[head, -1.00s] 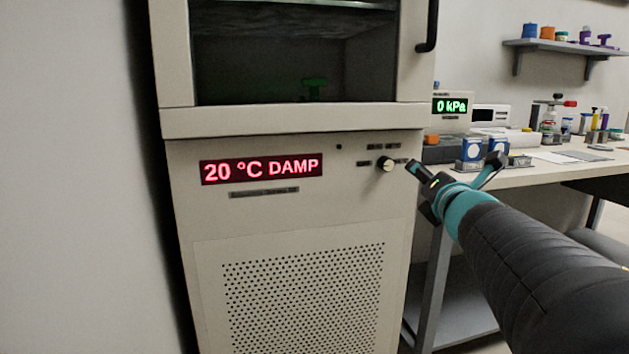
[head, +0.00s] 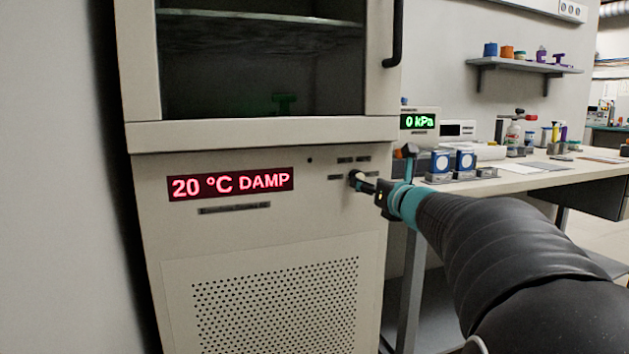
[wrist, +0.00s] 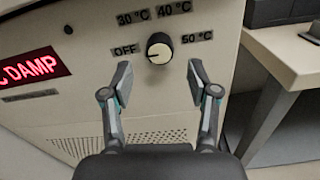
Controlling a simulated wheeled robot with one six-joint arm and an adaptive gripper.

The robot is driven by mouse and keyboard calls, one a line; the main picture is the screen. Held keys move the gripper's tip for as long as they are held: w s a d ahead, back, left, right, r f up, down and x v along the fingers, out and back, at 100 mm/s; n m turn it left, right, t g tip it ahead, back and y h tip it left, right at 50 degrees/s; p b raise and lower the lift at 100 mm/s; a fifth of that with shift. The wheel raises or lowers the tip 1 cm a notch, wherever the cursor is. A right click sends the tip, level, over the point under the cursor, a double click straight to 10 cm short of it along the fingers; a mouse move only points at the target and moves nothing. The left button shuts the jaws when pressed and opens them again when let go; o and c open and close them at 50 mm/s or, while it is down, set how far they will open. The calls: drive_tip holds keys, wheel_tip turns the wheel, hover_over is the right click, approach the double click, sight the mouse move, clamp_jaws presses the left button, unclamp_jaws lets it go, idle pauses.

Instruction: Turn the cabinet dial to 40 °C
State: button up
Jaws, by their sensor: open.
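The cabinet dial (wrist: 159,48) is a small round knob with a pale face and dark rim. In the wrist view, labels OFF, 30 °C, 40 °C (wrist: 174,9) and 50 °C surround it. Its pointer direction is too small to tell surely. My gripper (wrist: 159,72) is open, its two fingers spread either side of and a little below the dial, empty between them. In the head view my gripper (head: 382,165) is at the cabinet front, one finger covering the dial area. The red display (head: 230,184) reads 20 °C DAMP.
A workbench (head: 560,180) with blue-and-white items (head: 440,162) and a 0 kPa readout (head: 419,121) stands close on the right.

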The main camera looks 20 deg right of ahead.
drive_tip(key=shift+w+a, duration=0.1)
drive_tip(key=shift+w, duration=1.95)
clamp_jaws()
